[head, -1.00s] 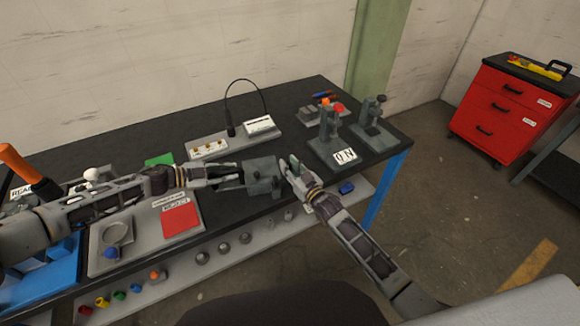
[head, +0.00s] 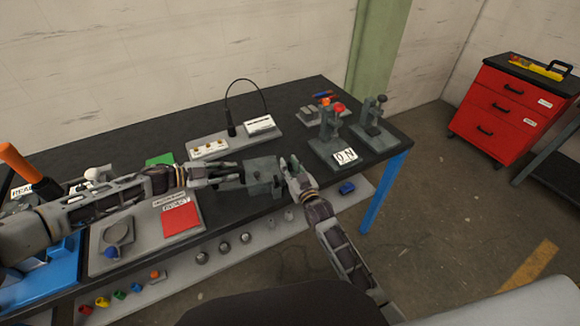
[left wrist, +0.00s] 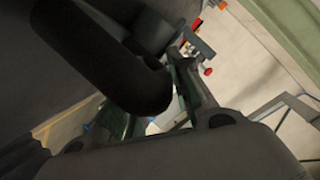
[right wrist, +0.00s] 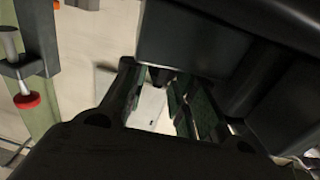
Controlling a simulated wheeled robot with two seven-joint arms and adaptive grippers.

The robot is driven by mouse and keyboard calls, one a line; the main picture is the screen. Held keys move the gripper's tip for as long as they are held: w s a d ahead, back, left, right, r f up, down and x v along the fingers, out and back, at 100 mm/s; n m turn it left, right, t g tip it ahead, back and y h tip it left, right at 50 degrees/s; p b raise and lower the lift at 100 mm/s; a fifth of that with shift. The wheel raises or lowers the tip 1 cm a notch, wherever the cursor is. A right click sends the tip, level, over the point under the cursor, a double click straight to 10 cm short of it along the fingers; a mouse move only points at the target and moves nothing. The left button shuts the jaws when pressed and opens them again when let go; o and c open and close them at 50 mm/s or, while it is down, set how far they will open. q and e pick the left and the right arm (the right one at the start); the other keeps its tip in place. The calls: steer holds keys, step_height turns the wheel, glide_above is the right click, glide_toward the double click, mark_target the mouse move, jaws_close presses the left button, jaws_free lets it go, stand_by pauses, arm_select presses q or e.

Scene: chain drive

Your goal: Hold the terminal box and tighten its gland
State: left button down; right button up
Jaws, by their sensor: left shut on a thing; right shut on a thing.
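The terminal box (head: 262,172) is a dark grey block, held above the front part of the black bench. My left gripper (head: 236,180) is shut on its left side. My right gripper (head: 286,168) is shut at the box's right side, where the gland would be. The gland is hidden between the fingers, so its seating cannot be seen. The left wrist view shows the dark left gripper fingers (left wrist: 184,95) close up. The right wrist view shows the green-padded right fingers (right wrist: 165,105) beside a large dark shape.
Two grey clamp stands (head: 330,140) are at the bench's right end, one with a black-and-white label. A grey panel with a cable (head: 232,130) lies behind the box. A red pad (head: 180,217) lies front left. A lower shelf with small parts (head: 225,247) runs along the front.

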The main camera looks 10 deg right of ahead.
steer(key=shift+a+r+m+h, duration=0.35)
steer(key=shift+m+h, duration=0.05)
steer(key=shift+d+f+h, duration=0.1)
steer(key=shift+f+h, duration=0.05)
steer(key=shift+h, duration=0.15)
steer(key=o, duration=0.8)
steer(key=shift+c, duration=0.2)
steer(key=shift+f, duration=0.15)
steer(key=shift+s+d, duration=0.1)
steer(key=shift+s, duration=0.05)
steer(key=shift+s+d+f, duration=0.1)
steer(key=shift+s+d, duration=0.1)
steer(key=shift+s, duration=0.95)
steer(key=shift+s+d+r, duration=0.1)
steer(key=shift+s+d, duration=0.05)
steer(key=shift+s, duration=0.95)
steer(key=shift+s+d+f, duration=0.1)
steer(key=shift+s+d, duration=0.1)
steer(key=shift+s, duration=0.95)
steer(key=shift+s+d, duration=0.2)
steer(key=shift+s, duration=1.05)
steer(key=shift+s+d, duration=0.15)
steer(key=shift+s, duration=1.05)
steer(key=shift+o, duration=0.3)
